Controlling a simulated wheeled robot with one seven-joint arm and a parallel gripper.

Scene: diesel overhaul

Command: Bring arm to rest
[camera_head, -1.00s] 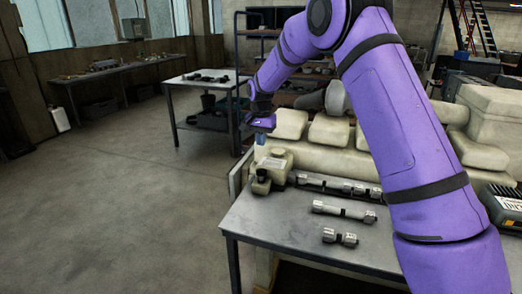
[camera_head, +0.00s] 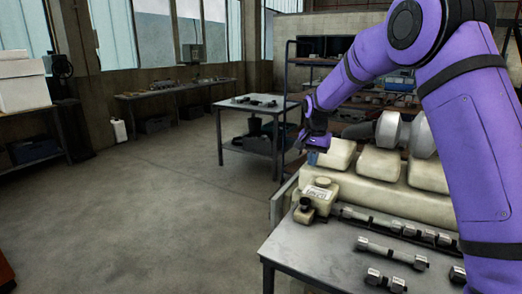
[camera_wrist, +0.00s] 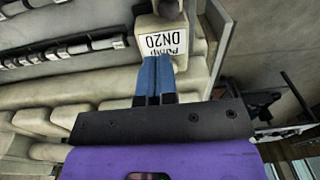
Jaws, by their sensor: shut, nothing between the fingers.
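My purple arm reaches in from the right in the head view. My gripper (camera_head: 312,157) hangs above the left end of the cream engine block, a little above and behind a cream pump (camera_head: 319,193). In the wrist view the two blue fingers of my gripper (camera_wrist: 155,62) lie side by side, shut with nothing between them. I cannot tell the exact gap between fingertips and pump.
A grey metal table (camera_head: 300,245) in front holds several metal shafts and fittings. A smaller table (camera_head: 245,106) stands behind, and a long bench (camera_head: 170,92) runs along the back wall. The floor (camera_head: 150,210) at left is open.

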